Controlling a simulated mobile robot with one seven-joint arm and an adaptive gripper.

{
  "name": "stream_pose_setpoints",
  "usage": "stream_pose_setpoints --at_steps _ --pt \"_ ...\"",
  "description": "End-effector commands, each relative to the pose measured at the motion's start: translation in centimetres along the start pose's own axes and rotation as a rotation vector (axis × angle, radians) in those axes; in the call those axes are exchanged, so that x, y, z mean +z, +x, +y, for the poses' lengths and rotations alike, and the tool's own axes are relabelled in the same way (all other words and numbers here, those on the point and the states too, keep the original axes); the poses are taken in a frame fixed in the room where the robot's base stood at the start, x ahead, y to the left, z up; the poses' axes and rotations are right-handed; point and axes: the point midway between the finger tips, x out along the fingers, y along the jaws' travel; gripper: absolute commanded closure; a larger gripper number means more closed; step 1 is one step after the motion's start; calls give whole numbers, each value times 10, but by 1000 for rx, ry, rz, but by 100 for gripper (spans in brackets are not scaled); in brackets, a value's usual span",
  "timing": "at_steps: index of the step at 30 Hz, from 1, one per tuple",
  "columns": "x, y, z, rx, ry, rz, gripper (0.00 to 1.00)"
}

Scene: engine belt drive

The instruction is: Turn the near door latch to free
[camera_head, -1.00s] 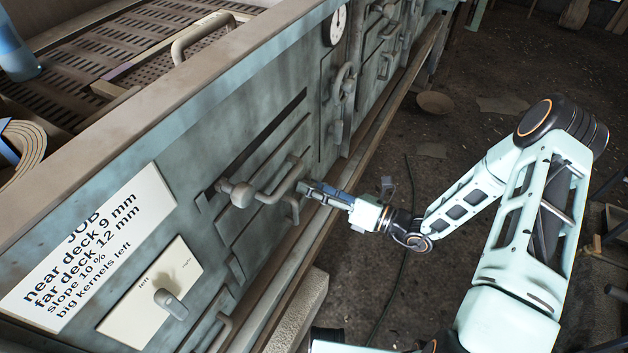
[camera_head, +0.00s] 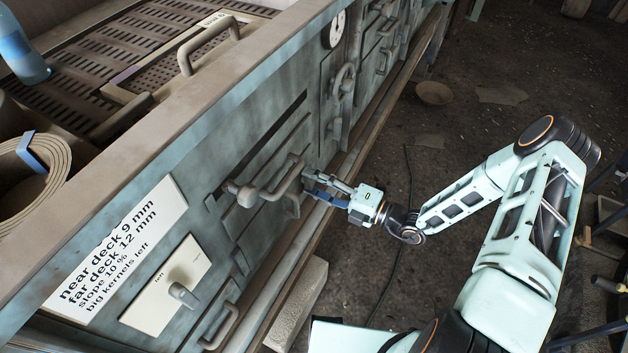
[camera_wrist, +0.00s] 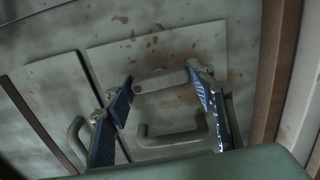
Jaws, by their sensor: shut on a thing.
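The near door latch (camera_head: 283,181) is a grey cranked bar with a round knob at its left end, on the near door of the green-grey machine side. My gripper (camera_head: 312,187) is at the right end of this bar. In the wrist view, my gripper's two blue-padded fingers (camera_wrist: 163,100) stand well apart, one on each side of the pale latch bar (camera_wrist: 160,80), and are shut on it. The exact contact at the pads is hard to see. A U-shaped pull handle (camera_wrist: 170,138) sits below the bar between the fingers.
A white job card (camera_head: 118,250) and a plate with a small lever (camera_head: 165,285) are left of the door. More handles and a round gauge (camera_head: 335,28) lie farther along the side. A wooden rail runs below the doors.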

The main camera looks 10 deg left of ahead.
Motion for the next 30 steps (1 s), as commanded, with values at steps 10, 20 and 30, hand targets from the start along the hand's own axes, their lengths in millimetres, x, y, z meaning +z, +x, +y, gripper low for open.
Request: stream_pose_setpoints --at_steps 10,20,30 --pt "0 0 0 0 54 0 74" --pt "0 0 0 0 53 0 49" --pt "0 0 0 0 53 0 32"
